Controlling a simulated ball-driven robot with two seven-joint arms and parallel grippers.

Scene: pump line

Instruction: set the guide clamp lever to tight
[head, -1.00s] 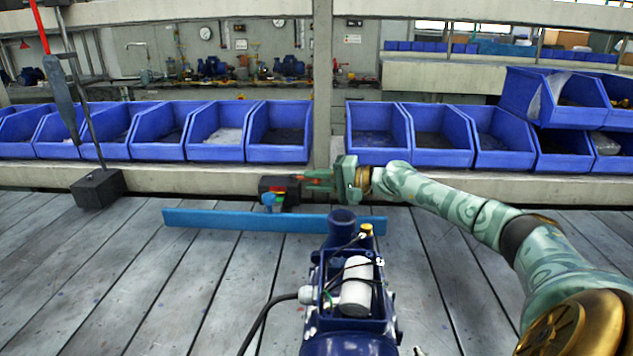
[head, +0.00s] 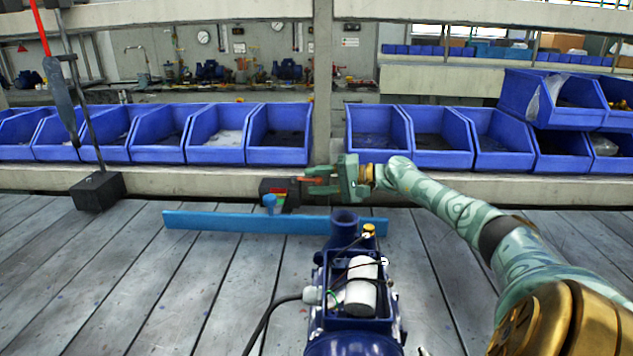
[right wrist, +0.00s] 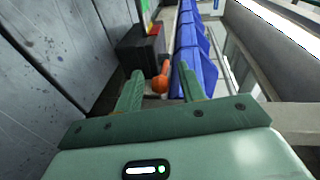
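The guide clamp is a dark box (head: 279,187) with a red and yellow marking, behind the blue guide bar (head: 220,221). It also shows in the right wrist view (right wrist: 138,52). Its orange-red lever sticks out to the right toward my right gripper (head: 313,181). In the right wrist view the lever's round orange end (right wrist: 160,83) lies between the fingertips of my right gripper (right wrist: 160,84), nearer the right finger. The fingers stand apart, with gaps beside the lever end. Whether either finger touches it is unclear. My left gripper is out of view.
A blue pump (head: 352,300) with a cable stands in front of the bar. Blue bins (head: 216,155) line the shelf behind the clamp. A black stand base (head: 98,191) with a hanging tool (head: 58,95) is at left. The planked top at left is clear.

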